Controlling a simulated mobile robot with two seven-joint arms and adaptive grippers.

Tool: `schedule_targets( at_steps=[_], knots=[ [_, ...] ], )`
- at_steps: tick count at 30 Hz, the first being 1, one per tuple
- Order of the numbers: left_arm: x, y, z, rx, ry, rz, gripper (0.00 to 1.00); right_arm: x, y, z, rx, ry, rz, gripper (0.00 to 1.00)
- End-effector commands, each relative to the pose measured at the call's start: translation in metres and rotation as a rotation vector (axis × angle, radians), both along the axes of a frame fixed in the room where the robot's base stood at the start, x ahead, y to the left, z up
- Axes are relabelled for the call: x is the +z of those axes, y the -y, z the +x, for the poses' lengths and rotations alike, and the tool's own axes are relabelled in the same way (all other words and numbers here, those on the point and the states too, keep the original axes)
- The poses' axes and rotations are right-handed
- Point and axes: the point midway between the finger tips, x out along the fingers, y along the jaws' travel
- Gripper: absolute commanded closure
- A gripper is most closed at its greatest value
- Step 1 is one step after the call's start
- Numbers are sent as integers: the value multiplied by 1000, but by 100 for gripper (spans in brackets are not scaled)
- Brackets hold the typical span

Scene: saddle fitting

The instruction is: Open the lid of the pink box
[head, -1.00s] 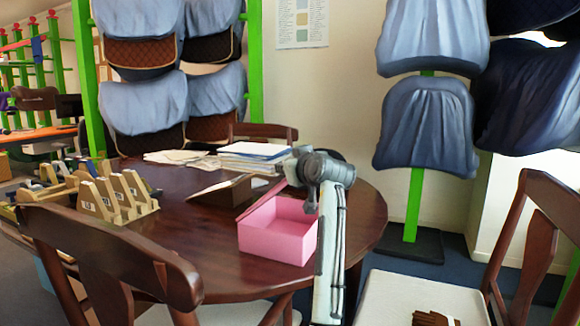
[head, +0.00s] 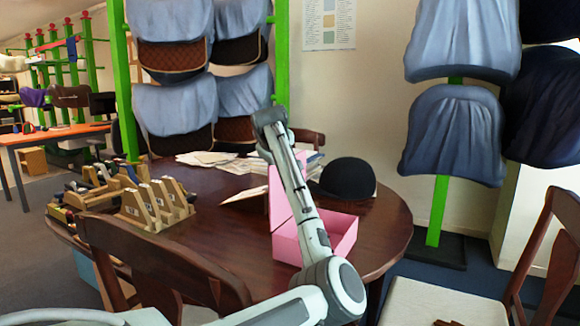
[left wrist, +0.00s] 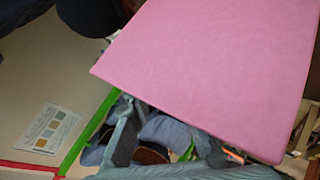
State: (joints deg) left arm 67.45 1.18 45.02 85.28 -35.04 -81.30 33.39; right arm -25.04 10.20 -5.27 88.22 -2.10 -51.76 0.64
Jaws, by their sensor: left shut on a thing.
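The pink box (head: 345,236) stands on the round brown table, its inside partly visible behind my arm. Its pink lid (head: 280,200) stands raised, nearly upright, at the box's left side. In the left wrist view the lid (left wrist: 215,65) fills the upper right as a flat pink panel. My left arm reaches up across the box, and my left gripper (head: 270,122) is at the top of the lid, shut on it. Its fingertips are hard to make out. Grey gripper parts (left wrist: 125,135) show below the lid's edge in the wrist view. My right gripper is not in view.
A black hat (head: 348,178) and papers (head: 215,160) lie behind the box on the table (head: 230,250). A wooden rack (head: 150,203) stands at the table's left. Chairs (head: 150,260) stand in front and at right (head: 545,245).

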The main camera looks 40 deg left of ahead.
Motion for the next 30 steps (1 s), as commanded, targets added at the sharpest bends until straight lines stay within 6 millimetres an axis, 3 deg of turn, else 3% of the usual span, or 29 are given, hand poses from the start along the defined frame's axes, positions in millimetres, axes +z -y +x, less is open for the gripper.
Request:
schedule_targets(
  at_steps=[6,23,24,30],
  knots=[
    [-9,-14,-7,11,4,-77,100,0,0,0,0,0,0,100],
    [-13,-17,-8,10,6,-105,100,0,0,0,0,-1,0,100],
    [-13,-17,-8,10,6,-105,80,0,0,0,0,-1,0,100],
    [-12,-16,-7,5,9,-105,59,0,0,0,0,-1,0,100]
  ],
)
